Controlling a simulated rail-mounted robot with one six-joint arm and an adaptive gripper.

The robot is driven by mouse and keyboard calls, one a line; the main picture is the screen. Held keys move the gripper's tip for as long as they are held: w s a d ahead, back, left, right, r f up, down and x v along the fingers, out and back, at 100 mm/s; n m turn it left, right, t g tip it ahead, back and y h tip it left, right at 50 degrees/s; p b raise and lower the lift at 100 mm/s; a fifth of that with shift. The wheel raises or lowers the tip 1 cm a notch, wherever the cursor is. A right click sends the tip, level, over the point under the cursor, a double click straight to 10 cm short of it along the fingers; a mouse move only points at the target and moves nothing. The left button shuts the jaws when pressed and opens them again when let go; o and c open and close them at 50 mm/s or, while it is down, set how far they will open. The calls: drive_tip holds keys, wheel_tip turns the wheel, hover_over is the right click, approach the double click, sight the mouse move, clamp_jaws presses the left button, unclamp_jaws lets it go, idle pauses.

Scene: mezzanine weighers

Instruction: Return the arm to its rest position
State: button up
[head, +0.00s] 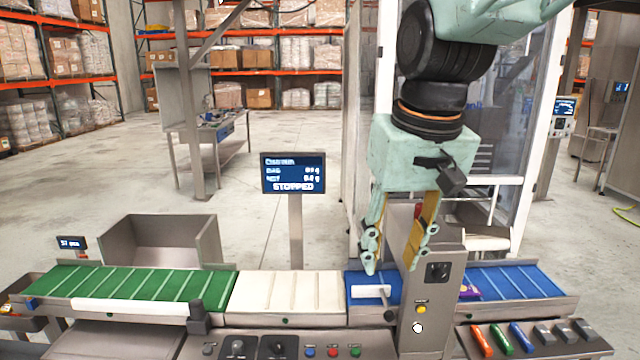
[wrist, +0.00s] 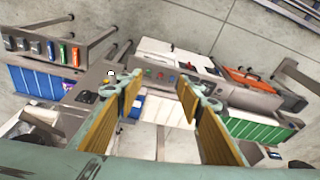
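My gripper (head: 396,250) hangs pointing down in the head view, above the blue belt section just right of the white weighing belt (head: 288,291). Its two fingers are apart with nothing between them. In the wrist view my gripper (wrist: 156,90) also shows open and empty, its yellow-padded fingers spread over the conveyor line. My arm comes down from the upper right of the head view.
A grey control post (head: 432,290) stands close right of the fingers. A display (head: 293,173) reading STOPPED rises behind the white belt. The green belt (head: 130,290) runs left. A purple packet (head: 470,291) lies on the right blue belt (head: 510,283).

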drive_tip(key=s+d, duration=0.4)
drive_tip(key=s, duration=0.7)
drive_tip(key=s+d+f+m+t, duration=0.1)
drive_tip(key=s+d, duration=0.4)
drive_tip(key=s, duration=0.7)
drive_tip(key=shift+s+m+h, duration=0.3)
drive_tip(key=shift+f, duration=0.1)
drive_tip(key=shift+c, duration=0.7)
idle(0.7)
